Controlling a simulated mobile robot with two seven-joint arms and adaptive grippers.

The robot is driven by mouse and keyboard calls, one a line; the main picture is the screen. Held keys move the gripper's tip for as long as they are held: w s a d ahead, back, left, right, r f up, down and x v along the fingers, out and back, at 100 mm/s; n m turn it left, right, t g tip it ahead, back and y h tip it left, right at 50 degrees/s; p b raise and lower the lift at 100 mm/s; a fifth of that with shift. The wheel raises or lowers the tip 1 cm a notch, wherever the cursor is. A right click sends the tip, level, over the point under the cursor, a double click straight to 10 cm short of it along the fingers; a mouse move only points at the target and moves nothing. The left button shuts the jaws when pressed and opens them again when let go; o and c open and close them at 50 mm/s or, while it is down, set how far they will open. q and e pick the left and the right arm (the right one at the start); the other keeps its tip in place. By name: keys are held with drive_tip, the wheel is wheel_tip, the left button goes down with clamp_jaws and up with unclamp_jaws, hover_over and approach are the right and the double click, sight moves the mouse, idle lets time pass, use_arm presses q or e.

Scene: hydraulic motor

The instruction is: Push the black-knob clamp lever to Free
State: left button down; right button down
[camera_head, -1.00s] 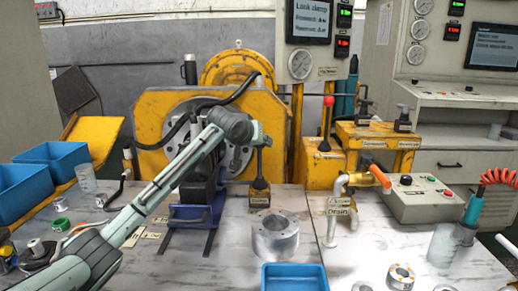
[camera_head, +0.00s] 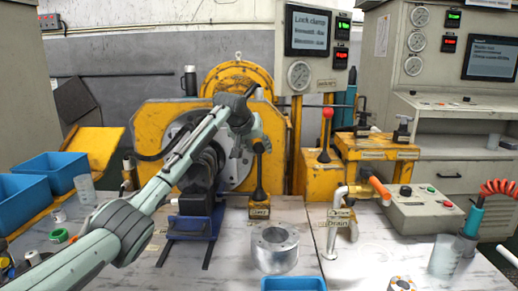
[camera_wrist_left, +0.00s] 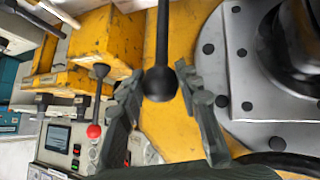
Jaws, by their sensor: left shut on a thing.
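The black-knob clamp lever (camera_head: 259,172) stands about upright on a small yellow base (camera_head: 259,207) at the back of the table, in front of the yellow motor stand. Labels on the base are too small to read surely. My left gripper (camera_head: 246,147) is at the lever's top. In the left wrist view the round black knob (camera_wrist_left: 160,84) lies between the two fingers of my left gripper (camera_wrist_left: 160,76), which is shut on it. The lever's dark rod (camera_wrist_left: 163,35) runs up from the knob in that view. My right gripper is in neither view.
A red-knob lever (camera_head: 327,135) stands right of the clamp lever. The yellow motor stand (camera_head: 152,122) is behind. A metal ring block (camera_head: 274,250) and blue tray (camera_head: 293,284) are in front. A pipe with an orange handle (camera_head: 380,187) is at right.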

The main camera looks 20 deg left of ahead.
use_arm(q)
drive_tip(key=c, duration=1.5)
unclamp_jaws()
drive_tip(key=shift+r, duration=0.1)
drive_tip(key=o, duration=0.5)
drive_tip(key=shift+w, duration=0.15)
drive_tip(key=shift+c, duration=0.2)
drive_tip(key=v, duration=1.2)
